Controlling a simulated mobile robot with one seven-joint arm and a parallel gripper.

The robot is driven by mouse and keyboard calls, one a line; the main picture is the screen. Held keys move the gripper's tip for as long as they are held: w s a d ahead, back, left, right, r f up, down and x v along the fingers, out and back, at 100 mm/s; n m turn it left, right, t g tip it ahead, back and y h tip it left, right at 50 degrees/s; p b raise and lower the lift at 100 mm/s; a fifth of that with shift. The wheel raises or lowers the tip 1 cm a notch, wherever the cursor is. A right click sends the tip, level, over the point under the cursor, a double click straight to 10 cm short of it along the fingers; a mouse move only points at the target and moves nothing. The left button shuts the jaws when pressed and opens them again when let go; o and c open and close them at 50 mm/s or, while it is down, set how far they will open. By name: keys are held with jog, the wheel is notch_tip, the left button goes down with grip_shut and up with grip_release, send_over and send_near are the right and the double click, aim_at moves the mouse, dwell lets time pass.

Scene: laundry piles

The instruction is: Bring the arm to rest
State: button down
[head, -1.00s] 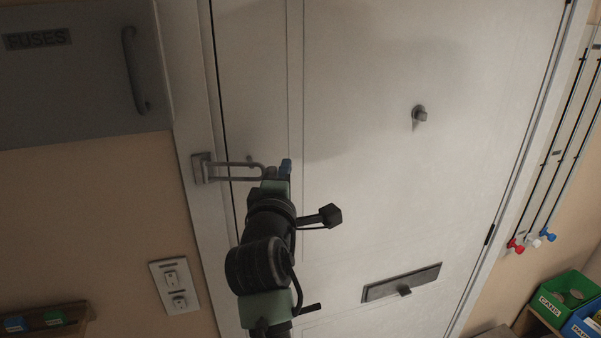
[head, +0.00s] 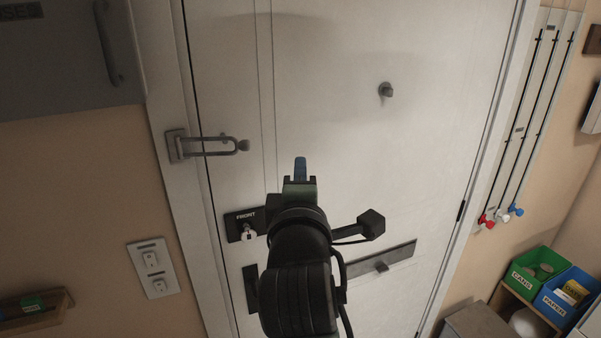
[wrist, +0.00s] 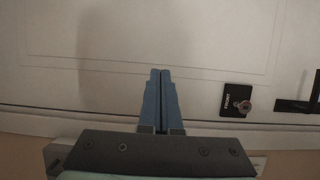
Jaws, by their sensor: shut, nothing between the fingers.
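My gripper (head: 300,166) is in front of the white door (head: 330,60), near the middle of the head view. In the wrist view its blue fingers (wrist: 160,95) are together, with nothing between them. The gripper is apart from the swing-bar latch (head: 210,148), which is to its upper left on the door frame and reaches over the door's edge. My arm hides part of the lower door.
A lock plate marked FRONT (head: 244,224) with a key-like piece is left of my arm. A thumb knob (head: 386,91) and a mail slot (head: 375,264) are on the door. A light switch (head: 153,268) is at left. Green (head: 538,268) and blue bins (head: 568,295) stand at lower right.

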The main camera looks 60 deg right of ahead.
jog(key=shift+d, duration=0.1)
dwell(0.4)
jog(key=shift+w, duration=0.15)
